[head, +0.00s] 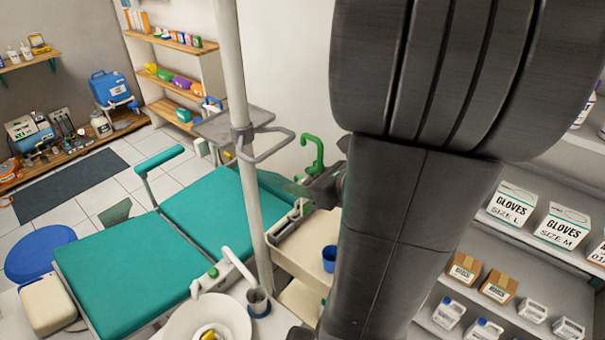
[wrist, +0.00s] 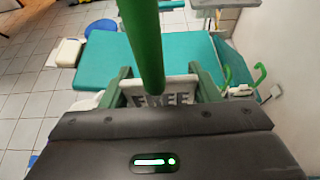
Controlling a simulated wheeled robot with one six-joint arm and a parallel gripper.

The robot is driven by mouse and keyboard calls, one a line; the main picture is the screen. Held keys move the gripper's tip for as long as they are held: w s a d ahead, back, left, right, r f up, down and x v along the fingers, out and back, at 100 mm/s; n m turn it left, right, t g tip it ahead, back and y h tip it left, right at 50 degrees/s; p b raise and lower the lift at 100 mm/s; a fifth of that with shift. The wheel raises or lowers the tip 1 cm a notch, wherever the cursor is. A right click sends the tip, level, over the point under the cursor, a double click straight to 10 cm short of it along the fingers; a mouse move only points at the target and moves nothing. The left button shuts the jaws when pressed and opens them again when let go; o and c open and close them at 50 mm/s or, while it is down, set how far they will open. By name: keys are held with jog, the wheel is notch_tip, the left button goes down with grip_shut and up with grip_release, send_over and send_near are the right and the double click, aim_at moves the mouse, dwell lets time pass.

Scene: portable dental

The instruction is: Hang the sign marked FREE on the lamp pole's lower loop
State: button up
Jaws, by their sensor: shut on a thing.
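The white sign marked FREE (wrist: 176,98) is between the green fingers of my gripper (wrist: 160,86) in the wrist view, with its raised letters facing the camera. A thick green rod, apparently the sign's hook, rises in front of it. In the head view a green hook (head: 314,150) stands beside my dark arm, and my gripper (head: 325,186) is mostly hidden behind that arm. The white lamp pole (head: 238,80) stands left of the hook. A grey loop (head: 266,151) juts from the pole towards the hook, apart from it in the picture. The other loop is not visible.
A grey tray (head: 215,127) lies behind the pole. The teal dental chair (head: 130,270) fills the floor beyond. A cream cart (head: 308,248) with a blue cup (head: 329,259) and a white basin (head: 205,318) stand below. Stocked shelves (head: 500,238) line the right.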

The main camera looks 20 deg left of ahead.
jog(key=b+x, duration=0.3)
jog(key=x, duration=0.5)
jog(key=shift+w, duration=0.15)
dwell(0.5)
jog(key=shift+a+r, duration=0.1)
jog(key=shift+a, duration=0.05)
jog(key=o, duration=1.1)
jog(key=shift+c, duration=0.2)
jog(key=v, duration=1.4)
jog(key=shift+a, duration=0.15)
